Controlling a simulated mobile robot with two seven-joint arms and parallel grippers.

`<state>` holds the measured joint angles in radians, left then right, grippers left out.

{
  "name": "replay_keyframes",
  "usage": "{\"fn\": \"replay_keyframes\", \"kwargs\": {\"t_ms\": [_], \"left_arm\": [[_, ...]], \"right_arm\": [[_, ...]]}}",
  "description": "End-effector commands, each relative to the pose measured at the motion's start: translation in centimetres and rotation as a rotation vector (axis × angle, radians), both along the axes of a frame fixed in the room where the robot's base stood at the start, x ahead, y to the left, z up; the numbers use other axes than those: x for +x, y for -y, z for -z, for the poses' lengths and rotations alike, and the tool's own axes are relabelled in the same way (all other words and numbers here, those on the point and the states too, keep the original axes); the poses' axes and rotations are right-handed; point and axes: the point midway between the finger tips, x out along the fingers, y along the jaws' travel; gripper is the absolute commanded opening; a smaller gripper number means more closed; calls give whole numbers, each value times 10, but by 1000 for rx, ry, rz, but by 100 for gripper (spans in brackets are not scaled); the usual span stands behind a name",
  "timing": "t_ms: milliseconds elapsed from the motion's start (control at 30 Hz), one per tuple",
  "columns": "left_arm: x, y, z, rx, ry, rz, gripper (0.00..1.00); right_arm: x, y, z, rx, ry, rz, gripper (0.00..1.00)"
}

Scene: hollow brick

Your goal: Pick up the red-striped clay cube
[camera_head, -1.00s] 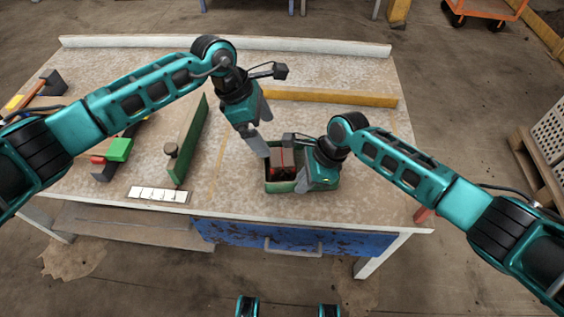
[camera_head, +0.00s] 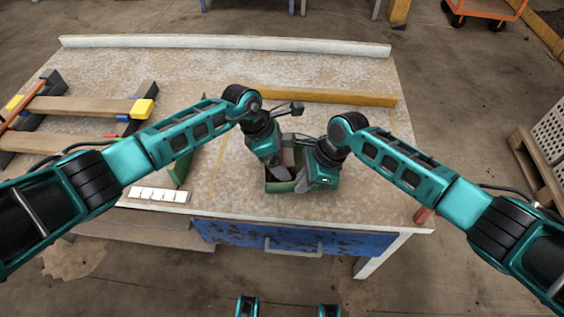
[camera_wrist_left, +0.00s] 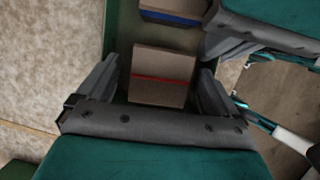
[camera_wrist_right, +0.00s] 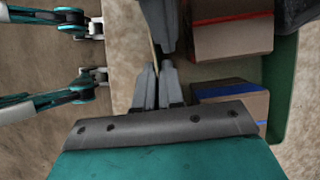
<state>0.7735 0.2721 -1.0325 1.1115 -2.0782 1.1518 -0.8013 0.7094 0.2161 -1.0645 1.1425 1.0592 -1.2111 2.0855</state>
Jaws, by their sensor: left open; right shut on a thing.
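The red-striped clay cube (camera_wrist_left: 161,76) lies inside a green box (camera_head: 280,187), between the fingers of my left gripper (camera_wrist_left: 157,88). It also shows in the right wrist view (camera_wrist_right: 230,32). The left gripper (camera_head: 279,173) is open and its fingers stand on either side of the cube, not visibly closed on it. A blue-striped cube (camera_wrist_right: 232,99) lies beside it in the box. My right gripper (camera_wrist_right: 154,78) is shut on a thin edge that looks like the box's wall. In the head view the grippers mostly hide the cubes.
A green board (camera_head: 181,168) and a strip of white tiles (camera_head: 158,195) lie left of the box. A yellow bar (camera_head: 330,97) lies behind it. Wooden planks (camera_head: 83,106) with dark and yellow pieces lie at the table's left. The table's right part is clear.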

Motion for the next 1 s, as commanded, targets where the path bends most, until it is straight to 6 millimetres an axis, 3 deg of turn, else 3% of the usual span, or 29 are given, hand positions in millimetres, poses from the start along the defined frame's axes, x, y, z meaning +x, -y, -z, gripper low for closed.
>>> {"fn": "replay_keyframes", "kwargs": {"t_ms": [367, 900, 1000], "left_arm": [[1, 4, 9, -1, 1, 1, 94], [1, 4, 9, 0, 1, 1, 42], [1, 4, 8, -1, 2, 0, 38]], "right_arm": [[0, 0, 0, 0, 0, 1, 0], [0, 0, 0, 0, 1, 1, 0], [0, 0, 0, 0, 1, 1, 0]]}}
